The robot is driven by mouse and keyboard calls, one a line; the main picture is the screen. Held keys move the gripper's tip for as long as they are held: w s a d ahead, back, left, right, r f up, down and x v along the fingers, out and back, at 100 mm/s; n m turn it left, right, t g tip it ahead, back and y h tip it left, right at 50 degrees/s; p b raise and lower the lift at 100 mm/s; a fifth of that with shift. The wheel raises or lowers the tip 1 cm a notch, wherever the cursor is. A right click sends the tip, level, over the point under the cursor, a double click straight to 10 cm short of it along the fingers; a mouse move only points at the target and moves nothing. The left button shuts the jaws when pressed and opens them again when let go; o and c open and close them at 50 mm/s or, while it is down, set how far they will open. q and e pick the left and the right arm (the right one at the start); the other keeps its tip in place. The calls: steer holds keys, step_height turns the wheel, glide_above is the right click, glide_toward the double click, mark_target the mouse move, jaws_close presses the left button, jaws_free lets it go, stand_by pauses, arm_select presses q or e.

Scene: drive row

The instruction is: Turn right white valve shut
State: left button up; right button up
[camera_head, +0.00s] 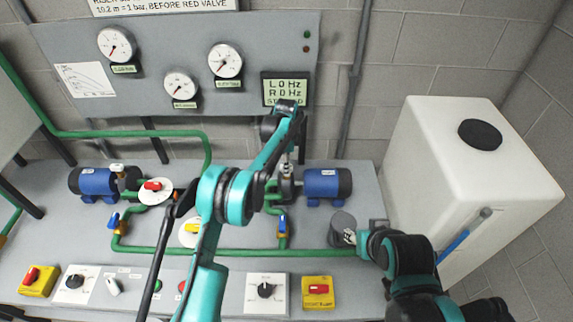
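The right blue pump (322,184) has a dark fitting (287,190) at its left end, joined to green pipe. My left arm reaches up across the bench and bends down over this fitting. My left gripper (287,160) points down just above it, small and partly covered by my arm; its opening is unclear. No right white valve can be made out; the gripper and arm cover that spot. The left pump (96,183) shows a small white valve (117,168) on its fitting. My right gripper (350,238) is beside a grey cylinder (341,222); its opening is unclear.
A red valve (152,186) and a yellow valve (193,229) sit on white discs. Blue handles (283,223) sit on lower pipes. A control panel (215,290) runs along the front. Gauges and a display (286,90) stand behind. A white tank (465,165) is at right.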

arm_select(q)
steer(key=shift+r, duration=0.1)
step_height(320, 180, up, 12)
stand_by(0.4)
stand_by(0.3)
